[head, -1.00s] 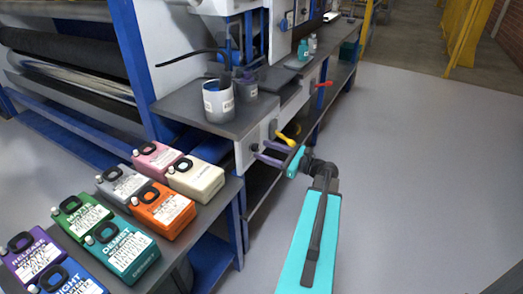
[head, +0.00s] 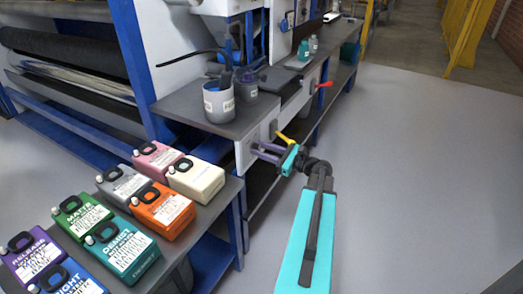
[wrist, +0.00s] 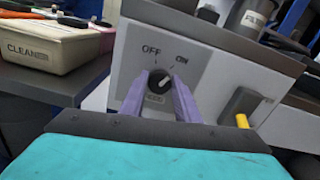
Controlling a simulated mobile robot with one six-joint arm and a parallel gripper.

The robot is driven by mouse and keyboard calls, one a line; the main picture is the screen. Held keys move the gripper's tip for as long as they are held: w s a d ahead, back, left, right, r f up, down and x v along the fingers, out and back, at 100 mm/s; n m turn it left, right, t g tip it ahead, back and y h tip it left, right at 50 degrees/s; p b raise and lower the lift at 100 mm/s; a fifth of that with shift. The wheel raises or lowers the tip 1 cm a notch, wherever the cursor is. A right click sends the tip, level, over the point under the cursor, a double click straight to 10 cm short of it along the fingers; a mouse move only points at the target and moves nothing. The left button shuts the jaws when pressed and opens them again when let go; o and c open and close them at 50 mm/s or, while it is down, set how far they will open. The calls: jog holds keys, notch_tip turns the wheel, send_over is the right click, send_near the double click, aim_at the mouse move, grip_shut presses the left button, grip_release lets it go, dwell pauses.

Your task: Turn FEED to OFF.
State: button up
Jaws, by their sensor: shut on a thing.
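A round black knob (wrist: 158,82) sits on the light grey front panel (wrist: 215,80) in the wrist view. OFF is printed to its upper left and ON to its upper right. Its white mark points to the upper right, towards ON. A small label below it is too small to read surely. My gripper (wrist: 159,88) is shut on the knob, with one purple finger on each side. In the head view my gripper (head: 262,152) reaches the panel's front from the right; the knob is hidden there.
A yellow lever (head: 285,138) is close to the right of my gripper, and a red lever (head: 324,85) is further back. Grey cups (head: 218,103) stand on the shelf above. Several coloured jugs (head: 163,209) fill the table at left. The floor at right is clear.

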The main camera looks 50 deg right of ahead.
jog(key=shift+f+n+b, duration=0.1)
jog(key=shift+n+b, duration=0.25)
jog(key=shift+n, duration=0.05)
jog(key=shift+s+a+f+n+b, duration=0.1)
jog(key=shift+a+n+b, duration=0.05)
jog(key=shift+n+b, duration=4.7)
jog(key=shift+n+p, duration=0.65)
jog(key=shift+n, duration=0.2)
jog(key=o, duration=1.1)
jog(key=shift+c, duration=0.2)
